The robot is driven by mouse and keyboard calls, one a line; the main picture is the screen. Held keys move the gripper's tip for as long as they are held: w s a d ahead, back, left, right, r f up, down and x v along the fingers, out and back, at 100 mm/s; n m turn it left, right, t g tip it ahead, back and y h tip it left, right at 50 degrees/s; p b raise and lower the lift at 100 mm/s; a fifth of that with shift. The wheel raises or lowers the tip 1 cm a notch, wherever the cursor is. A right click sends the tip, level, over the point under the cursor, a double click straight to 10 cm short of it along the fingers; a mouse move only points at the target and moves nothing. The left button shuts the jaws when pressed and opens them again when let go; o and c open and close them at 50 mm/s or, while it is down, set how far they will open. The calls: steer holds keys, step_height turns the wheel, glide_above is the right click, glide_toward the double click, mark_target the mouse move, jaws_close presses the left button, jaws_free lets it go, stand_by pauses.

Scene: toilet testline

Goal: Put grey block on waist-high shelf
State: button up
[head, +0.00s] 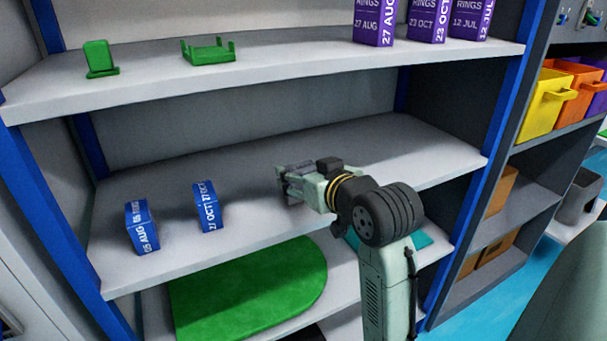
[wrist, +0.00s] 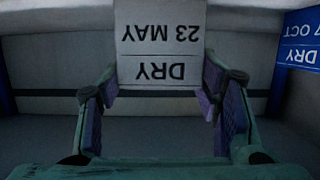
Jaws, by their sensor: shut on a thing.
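My gripper (head: 292,184) reaches over the middle shelf (head: 400,148), the one bearing blue blocks. In the wrist view my gripper (wrist: 160,105) is shut on a grey block (wrist: 160,42), with a purple-padded finger on each side. The block shows the upside-down print "DRY" and "23 MAY". In the head view the block is mostly hidden by the gripper. I cannot tell whether the block touches the shelf.
Two blue blocks (head: 140,227) (head: 207,206) stand left on the same shelf; one also shows in the wrist view (wrist: 301,40). Green parts (head: 208,52) and purple boxes (head: 427,20) are on the shelf above. A green mat (head: 250,287) lies below. The middle shelf's right part is clear.

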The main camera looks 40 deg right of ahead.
steer(key=shift+f, duration=0.45)
steer(key=shift+f, duration=0.25)
steer(key=o, duration=1.3)
steer(key=shift+r, duration=0.15)
steer(key=shift+s+r, duration=0.2)
steer(key=b+v, duration=0.1)
steer(key=v, duration=1)
steer(key=shift+s+b, duration=0.3)
steer(key=shift+s, duration=0.05)
steer(key=shift+a, duration=0.1)
